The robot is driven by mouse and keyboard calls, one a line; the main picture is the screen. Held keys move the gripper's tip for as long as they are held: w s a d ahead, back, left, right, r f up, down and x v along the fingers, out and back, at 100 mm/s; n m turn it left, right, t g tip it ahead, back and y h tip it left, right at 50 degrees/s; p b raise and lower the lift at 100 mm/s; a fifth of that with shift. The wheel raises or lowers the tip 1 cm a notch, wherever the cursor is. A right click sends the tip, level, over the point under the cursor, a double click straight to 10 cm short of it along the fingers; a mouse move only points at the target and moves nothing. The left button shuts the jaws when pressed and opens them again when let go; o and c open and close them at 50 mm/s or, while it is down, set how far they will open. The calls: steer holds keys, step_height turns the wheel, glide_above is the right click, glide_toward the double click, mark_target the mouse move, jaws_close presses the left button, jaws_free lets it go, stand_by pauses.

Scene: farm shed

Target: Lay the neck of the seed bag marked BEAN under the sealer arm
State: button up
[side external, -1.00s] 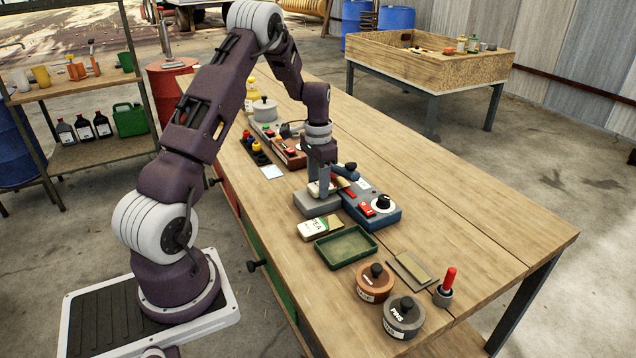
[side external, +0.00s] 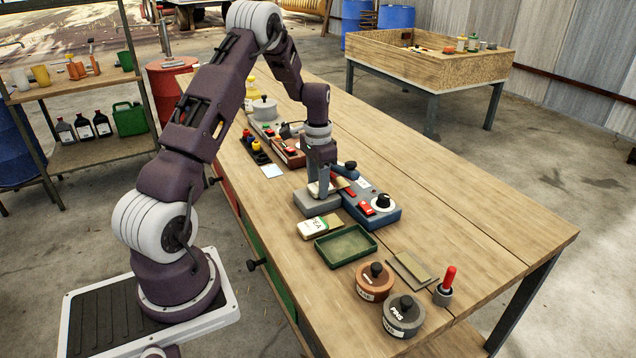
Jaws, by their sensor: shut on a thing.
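My gripper (side external: 320,190) points down over a grey block (side external: 308,205) at the left end of the blue-grey sealer (side external: 388,216). It is shut on a small pale thing (side external: 313,189), which the fingers mostly hide; this looks like a seed bag, but no marking on it can be read. The thing is low over the block; I cannot tell whether it touches. The sealer has red parts and a black knob. Its arm is partly hidden behind my fingers, and I cannot tell whether the bag's neck lies under it. Another bag, marked PEA (side external: 318,228), lies in front of the block.
An empty green tray (side external: 346,260) lies right of the PEA bag. Other devices (side external: 288,153) stand behind my gripper. The bench's right side is clear.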

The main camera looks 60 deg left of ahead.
steer(key=o, duration=2)
steer(key=shift+r, duration=4.05)
